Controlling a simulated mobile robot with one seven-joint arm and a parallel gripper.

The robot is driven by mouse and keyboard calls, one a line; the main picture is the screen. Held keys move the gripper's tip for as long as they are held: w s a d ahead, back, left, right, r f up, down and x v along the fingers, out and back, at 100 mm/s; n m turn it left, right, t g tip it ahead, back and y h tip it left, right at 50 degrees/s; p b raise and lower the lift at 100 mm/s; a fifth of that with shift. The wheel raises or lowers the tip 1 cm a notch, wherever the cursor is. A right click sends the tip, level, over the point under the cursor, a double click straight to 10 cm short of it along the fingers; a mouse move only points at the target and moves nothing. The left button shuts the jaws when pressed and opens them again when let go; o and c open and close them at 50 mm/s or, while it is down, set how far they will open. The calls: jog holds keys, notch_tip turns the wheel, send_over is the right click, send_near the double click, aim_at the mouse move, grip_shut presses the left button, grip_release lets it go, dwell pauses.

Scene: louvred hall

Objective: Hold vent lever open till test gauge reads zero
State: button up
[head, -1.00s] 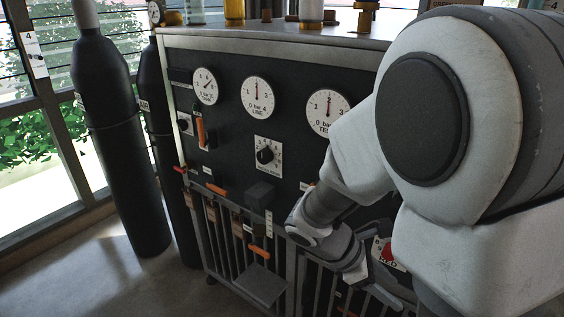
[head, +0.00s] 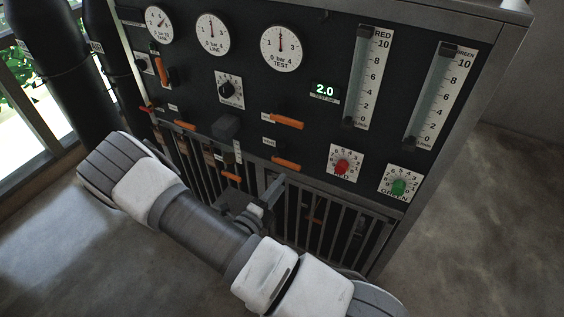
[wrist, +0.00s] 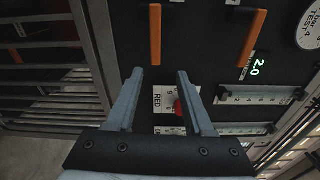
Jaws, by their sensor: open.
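The test gauge (head: 283,48) is a white dial marked TEST with its red needle straight up. A green display (head: 325,90) below it reads 2.0, also in the wrist view (wrist: 262,65). Two orange levers lie level on the black panel: an upper one (head: 287,122) and a lower one (head: 286,163). The lower one's small label looks like VENT but is blurred. Both show upright in the wrist view, the lower one at the left (wrist: 155,35). My gripper (wrist: 160,73) is open and empty, short of the panel. My arm partly hides it in the head view.
A red knob (head: 342,166) shows near my right finger in the wrist view. A green knob (head: 399,187) and two tube scales (head: 363,75) are at the right. Barred racks (head: 335,225) lie below the panel. Gas cylinders (head: 60,75) stand left; floor at right is clear.

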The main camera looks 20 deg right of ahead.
aim_at(291, 167)
jog(key=shift+n+t+y, duration=0.3)
jog(key=shift+n, duration=0.5)
jog(key=x, duration=0.2)
jog(key=b+x, duration=0.1)
jog(key=x, duration=0.2)
jog(key=f+x, duration=0.1)
jog(key=x, duration=0.1)
jog(key=shift+w+b, duration=0.35)
jog(key=shift+w, duration=0.1)
jog(key=shift+x, duration=1)
jog(key=shift+w+r, duration=0.1)
grip_shut()
